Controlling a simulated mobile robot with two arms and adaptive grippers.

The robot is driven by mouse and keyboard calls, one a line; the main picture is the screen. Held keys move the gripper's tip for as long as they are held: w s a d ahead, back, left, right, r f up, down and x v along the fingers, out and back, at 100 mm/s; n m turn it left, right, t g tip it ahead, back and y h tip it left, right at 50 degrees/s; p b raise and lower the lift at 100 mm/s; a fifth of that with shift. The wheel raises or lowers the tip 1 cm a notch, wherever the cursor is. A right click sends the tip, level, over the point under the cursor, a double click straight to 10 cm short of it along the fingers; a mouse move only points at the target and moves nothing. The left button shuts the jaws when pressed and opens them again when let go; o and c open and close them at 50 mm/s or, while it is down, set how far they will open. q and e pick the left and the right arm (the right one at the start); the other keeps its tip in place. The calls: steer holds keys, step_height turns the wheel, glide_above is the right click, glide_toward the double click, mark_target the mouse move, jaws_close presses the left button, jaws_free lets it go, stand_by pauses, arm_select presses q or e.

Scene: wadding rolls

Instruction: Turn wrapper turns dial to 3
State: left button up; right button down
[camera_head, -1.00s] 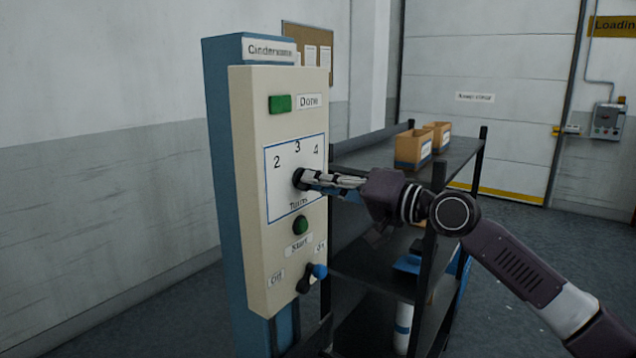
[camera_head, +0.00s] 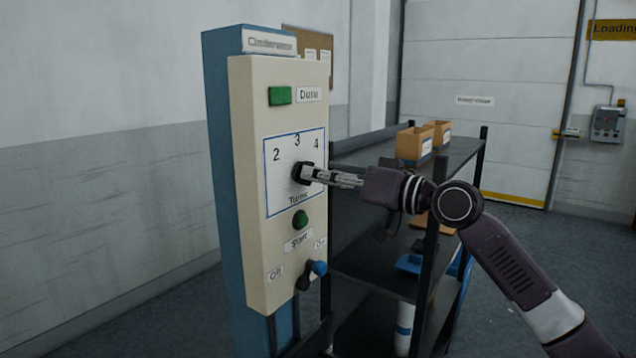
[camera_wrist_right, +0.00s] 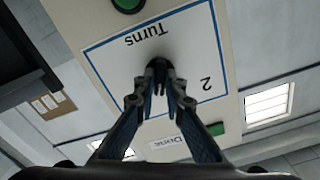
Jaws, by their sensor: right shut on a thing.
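The turns dial (camera_head: 301,173) is a black knob on the white plate marked 2, 3 and 4, above the word Turns, on the cream control panel (camera_head: 245,200). My right gripper (camera_head: 308,174) reaches in from the right and is shut on the dial. In the right wrist view the dial (camera_wrist_right: 158,64) sits between the fingertips of the gripper (camera_wrist_right: 158,80). The dial's pointer is hidden by the fingers, so I cannot tell which number it points to. My left gripper is not in view.
Below the dial are a green Start button (camera_head: 300,220) and an Off/On lever with a blue knob (camera_head: 319,268). A green Done light (camera_head: 279,96) is above. A dark shelf rack (camera_head: 455,160) with cardboard boxes (camera_head: 413,146) stands right behind the panel.

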steer(key=shift+f+n+b, duration=0.15)
steer(key=shift+n+b, duration=0.6)
steer(key=shift+n, duration=1.55)
steer(key=c, duration=2)
jaws_free()
steer(key=v, duration=1.2)
